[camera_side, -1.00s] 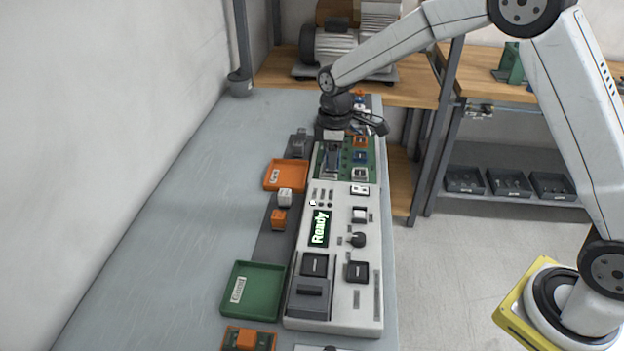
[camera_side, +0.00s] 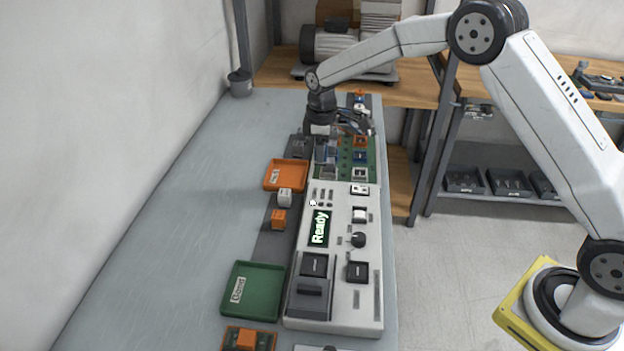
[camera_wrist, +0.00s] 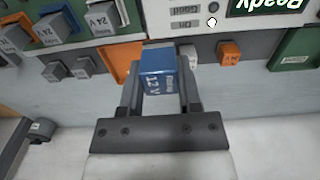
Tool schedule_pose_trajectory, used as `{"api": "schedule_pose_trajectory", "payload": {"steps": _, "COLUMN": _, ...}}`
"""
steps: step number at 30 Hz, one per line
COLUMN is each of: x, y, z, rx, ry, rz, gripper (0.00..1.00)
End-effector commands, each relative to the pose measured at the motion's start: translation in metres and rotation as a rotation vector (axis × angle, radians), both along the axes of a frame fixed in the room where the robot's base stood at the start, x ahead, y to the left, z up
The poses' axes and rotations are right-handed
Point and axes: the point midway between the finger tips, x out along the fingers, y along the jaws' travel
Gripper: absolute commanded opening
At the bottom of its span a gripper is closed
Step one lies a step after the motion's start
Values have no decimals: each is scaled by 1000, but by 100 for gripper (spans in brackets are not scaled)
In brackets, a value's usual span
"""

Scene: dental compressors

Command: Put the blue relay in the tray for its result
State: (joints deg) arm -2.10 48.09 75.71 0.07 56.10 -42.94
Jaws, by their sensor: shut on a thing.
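My gripper (camera_wrist: 160,88) is shut on the blue relay (camera_wrist: 158,70), which shows a "12 V" label in the wrist view. In the side view my gripper (camera_side: 325,150) is at the far end of the tester, by the green socket board (camera_side: 346,170); the relay is hard to make out there. The orange tray (camera_side: 271,184) lies left of the tester, nearer the camera than my gripper. The green tray (camera_side: 262,311), labelled "Good", lies further toward the front. The tester's screen (camera_side: 319,227) reads "Ready".
A white relay (camera_side: 285,197) and an orange relay (camera_side: 278,218) stand on a dark strip between the trays. Other relays sit at the board (camera_wrist: 55,28). The tester's knob (camera_side: 358,240) stands up at its right. The grey table is clear at left.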

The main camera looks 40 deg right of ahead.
Motion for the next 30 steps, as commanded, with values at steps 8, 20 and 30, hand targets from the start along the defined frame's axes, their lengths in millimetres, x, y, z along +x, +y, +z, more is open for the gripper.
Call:
{"api": "schedule_pose_trajectory", "payload": {"steps": 8, "x": 26, "y": 1, "z": -12, "rx": 0, "ry": 0, "rz": 0, "gripper": 0}}
{"api": "schedule_pose_trajectory", "payload": {"steps": 20, "x": 56, "y": 2, "z": -34, "rx": 0, "ry": 0, "rz": 0, "gripper": 0}}
{"api": "schedule_pose_trajectory", "payload": {"steps": 30, "x": 76, "y": 2, "z": -57, "rx": 0, "ry": 0, "rz": 0, "gripper": 0}}
